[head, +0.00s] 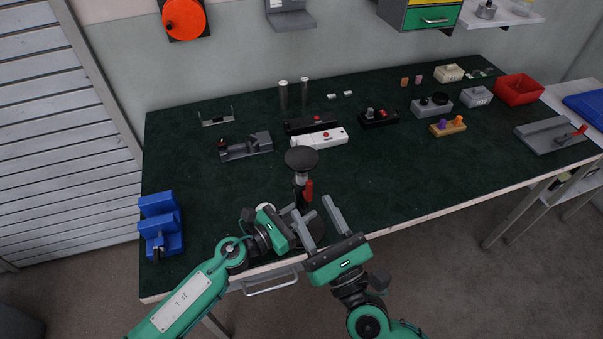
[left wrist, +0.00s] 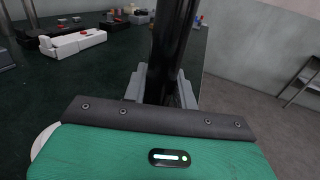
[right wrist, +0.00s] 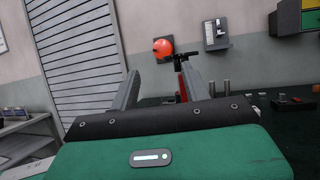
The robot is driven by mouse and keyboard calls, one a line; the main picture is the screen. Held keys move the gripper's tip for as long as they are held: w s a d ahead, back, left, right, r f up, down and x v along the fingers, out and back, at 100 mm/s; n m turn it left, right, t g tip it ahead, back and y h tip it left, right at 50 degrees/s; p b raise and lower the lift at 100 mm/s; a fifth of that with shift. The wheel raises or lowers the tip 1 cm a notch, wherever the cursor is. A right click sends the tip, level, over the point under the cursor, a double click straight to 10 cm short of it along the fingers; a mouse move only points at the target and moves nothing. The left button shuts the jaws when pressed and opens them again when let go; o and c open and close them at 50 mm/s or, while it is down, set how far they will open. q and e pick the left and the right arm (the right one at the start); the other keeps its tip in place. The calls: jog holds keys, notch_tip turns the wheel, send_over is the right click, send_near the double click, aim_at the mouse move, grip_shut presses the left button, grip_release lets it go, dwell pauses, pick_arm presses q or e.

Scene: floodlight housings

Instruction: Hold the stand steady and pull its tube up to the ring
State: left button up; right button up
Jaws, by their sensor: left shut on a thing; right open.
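The stand has a round black top plate (head: 302,160), a tube (head: 301,177) below it and a red lever (head: 309,189) at its side. It stands upright near the table's front edge. My left gripper (head: 291,217) is shut on its lower dark column, which rises between the fingers in the left wrist view (left wrist: 172,45). My right gripper (head: 311,205) is open, its fingers pointing toward the stand just below the lever. In the right wrist view the red lever (right wrist: 182,90) shows beside the right finger, which partly hides the stand. I cannot make out the ring.
Behind the stand lie a white housing (head: 325,140), a black one and a grey fixture (head: 245,147). A blue block (head: 160,225) sits at the left edge. A red bin (head: 519,90) and small parts stand at the far right.

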jog(key=s+a+r+n+g+y, duration=0.1)
jog(key=r+n+g+y, duration=0.2)
jog(key=n, duration=0.7)
jog(key=n+g+h, duration=0.3)
jog(key=n, duration=2.5)
send_near(302, 164)
jog(key=x, duration=0.3)
jog(key=f+x, duration=0.1)
jog(key=x, duration=0.3)
jog(key=f+x, duration=0.1)
jog(key=x, duration=0.3)
jog(key=shift+w+d, duration=0.25)
jog(key=shift+w, duration=0.25)
